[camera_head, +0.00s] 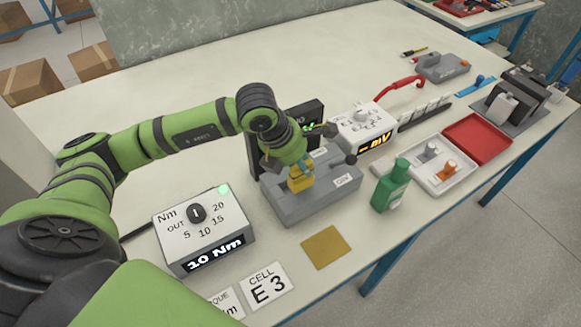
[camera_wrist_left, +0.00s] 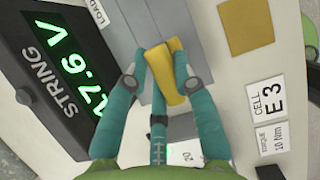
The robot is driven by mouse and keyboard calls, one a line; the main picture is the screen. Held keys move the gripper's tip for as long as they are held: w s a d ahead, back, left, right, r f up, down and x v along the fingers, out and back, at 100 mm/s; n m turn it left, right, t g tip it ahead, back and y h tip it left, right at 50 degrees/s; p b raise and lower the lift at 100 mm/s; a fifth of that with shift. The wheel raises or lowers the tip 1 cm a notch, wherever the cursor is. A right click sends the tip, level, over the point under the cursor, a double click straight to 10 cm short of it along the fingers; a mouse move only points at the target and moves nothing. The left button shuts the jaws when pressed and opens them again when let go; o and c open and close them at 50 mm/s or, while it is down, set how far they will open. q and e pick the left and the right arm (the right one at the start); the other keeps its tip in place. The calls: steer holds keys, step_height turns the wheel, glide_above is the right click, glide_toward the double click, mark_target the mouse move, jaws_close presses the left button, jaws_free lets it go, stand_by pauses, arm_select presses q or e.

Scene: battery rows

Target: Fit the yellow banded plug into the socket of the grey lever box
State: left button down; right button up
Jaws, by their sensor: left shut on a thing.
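The yellow plug (camera_head: 300,181) is between the fingers of my left gripper (camera_head: 303,169), over the grey lever box (camera_head: 315,207). In the left wrist view the teal fingers of the left gripper (camera_wrist_left: 160,76) are shut on the yellow plug (camera_wrist_left: 165,72), which looks tilted there. The grey box (camera_wrist_left: 150,22) lies behind the plug. The box carries a GEN label and a dark lever knob (camera_head: 351,159). The socket is hidden by the plug and gripper, so I cannot tell whether the plug is seated. My right gripper is not in view.
A black voltage display (camera_wrist_left: 62,68) stands beside the box. A white 10 Nm dial box (camera_head: 204,229), a green bottle (camera_head: 392,187), an ochre pad (camera_head: 326,247) and an E 3 card (camera_head: 268,287) are nearby. The back left of the table (camera_head: 190,85) is clear.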

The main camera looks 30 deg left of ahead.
arm_select(q)
steer(key=a+f, duration=0.1)
steer(key=a+f+p, duration=0.1)
steer(key=f, duration=0.1)
steer(key=w+f+p, duration=0.1)
steer(key=f, duration=0.1)
steer(key=shift+a, duration=0.4)
steer(key=shift+f, duration=0.55)
steer(key=c, duration=1)
jaws_free()
steer(key=shift+r, duration=0.2)
steer(key=shift+b+v, duration=1.25)
steer(key=shift+v, duration=4.7)
